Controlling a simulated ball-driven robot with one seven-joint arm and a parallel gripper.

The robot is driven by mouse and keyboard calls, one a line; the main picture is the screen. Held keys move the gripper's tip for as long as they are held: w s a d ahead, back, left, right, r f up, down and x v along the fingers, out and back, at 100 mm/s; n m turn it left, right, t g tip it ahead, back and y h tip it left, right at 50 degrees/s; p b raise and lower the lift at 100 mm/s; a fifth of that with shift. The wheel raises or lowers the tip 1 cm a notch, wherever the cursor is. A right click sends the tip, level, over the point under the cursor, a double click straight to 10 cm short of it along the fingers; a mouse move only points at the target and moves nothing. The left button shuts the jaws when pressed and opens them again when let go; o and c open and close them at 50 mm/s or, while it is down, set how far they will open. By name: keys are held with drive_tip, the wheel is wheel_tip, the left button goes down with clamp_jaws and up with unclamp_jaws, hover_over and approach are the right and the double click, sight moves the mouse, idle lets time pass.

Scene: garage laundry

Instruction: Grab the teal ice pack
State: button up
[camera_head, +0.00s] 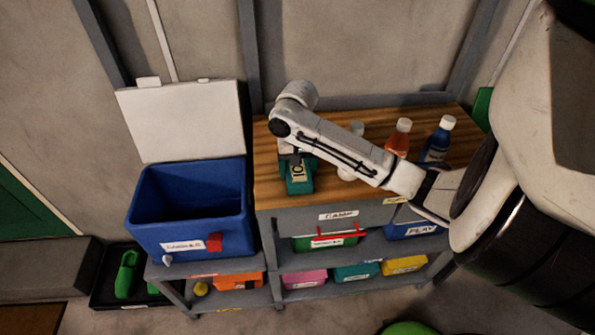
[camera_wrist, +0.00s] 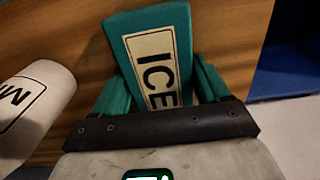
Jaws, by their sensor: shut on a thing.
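The teal ice pack (camera_head: 299,184) is at the front left of the wooden worktop, below the end of my arm. In the wrist view the ice pack (camera_wrist: 158,55) shows its cream label with "ICE" in black letters. My gripper (camera_head: 293,160) is over the ice pack and shut on it. The dark bar of my gripper crosses the ice pack's near end in the wrist view and hides it. I cannot tell whether the pack touches the worktop.
A blue cooler (camera_head: 190,232) with its white lid up stands left of the worktop (camera_head: 268,190). A white cylinder marked "M" (camera_wrist: 38,95) lies near the pack. An orange bottle (camera_head: 399,138) and a blue bottle (camera_head: 438,140) stand at right. Coloured bins fill the lower shelf.

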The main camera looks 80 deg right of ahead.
drive_tip(key=c, duration=0.5)
drive_tip(key=shift+r, duration=0.1)
drive_tip(key=shift+c, duration=0.2)
